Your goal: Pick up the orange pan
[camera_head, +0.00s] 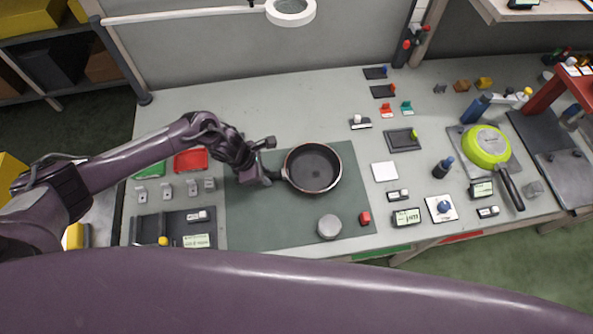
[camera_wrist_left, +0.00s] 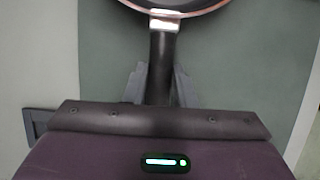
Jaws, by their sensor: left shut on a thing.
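A dark pan with an orange-brown rim (camera_head: 312,168) is over the green mat (camera_head: 260,225) in the head view. I cannot tell whether it rests on the mat or is just above it. My left gripper (camera_head: 268,177) is shut on its handle, left of the pan bowl. In the left wrist view, the dark handle (camera_wrist_left: 161,60) runs down between the two fingers (camera_wrist_left: 160,88), with the pan rim at the top edge. My right gripper is not in view.
A grey cylinder (camera_head: 329,227) and a red block (camera_head: 365,218) are near the pan on the mat. A lime-green pan (camera_head: 487,147) lies at the right. Small trays, switches and displays cover the table right of the mat. A white ring (camera_head: 291,10) hangs at the back.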

